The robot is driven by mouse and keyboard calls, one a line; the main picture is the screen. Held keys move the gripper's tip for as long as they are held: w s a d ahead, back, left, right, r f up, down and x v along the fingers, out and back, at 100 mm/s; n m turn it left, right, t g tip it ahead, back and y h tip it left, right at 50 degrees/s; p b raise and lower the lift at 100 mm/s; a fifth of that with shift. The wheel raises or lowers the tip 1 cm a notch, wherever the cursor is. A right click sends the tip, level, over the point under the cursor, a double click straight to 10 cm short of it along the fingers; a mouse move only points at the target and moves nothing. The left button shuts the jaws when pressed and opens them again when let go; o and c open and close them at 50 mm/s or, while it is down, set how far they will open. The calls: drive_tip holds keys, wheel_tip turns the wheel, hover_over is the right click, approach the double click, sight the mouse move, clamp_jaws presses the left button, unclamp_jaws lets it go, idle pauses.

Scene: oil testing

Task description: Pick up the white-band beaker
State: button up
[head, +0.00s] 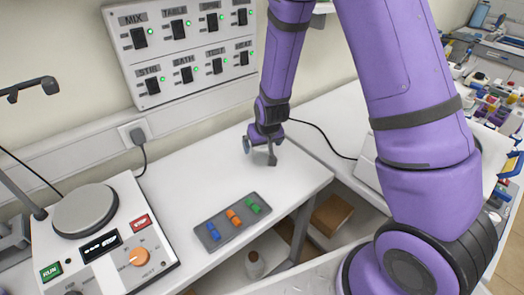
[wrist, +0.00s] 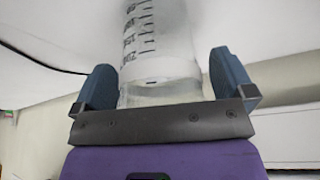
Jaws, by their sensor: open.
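The white-band beaker (wrist: 160,70) is clear with dark graduation marks and a white band around it. In the wrist view it stands between the two blue fingers of my gripper (wrist: 163,82), with a gap visible on each side. My gripper is open around the beaker and does not grip it. In the head view my gripper (head: 260,150) is low over the far right part of the white table. I cannot make out the beaker there; it seems hidden by the gripper.
A grey tray with blue, orange and green pieces (head: 232,222) lies near the table's front edge. A hotplate device (head: 100,240) stands at left. A switch panel (head: 185,45) is on the wall.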

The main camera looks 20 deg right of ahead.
drive_tip(key=shift+f, duration=0.1)
drive_tip(key=c, duration=1)
drive_tip(key=shift+c, duration=0.2)
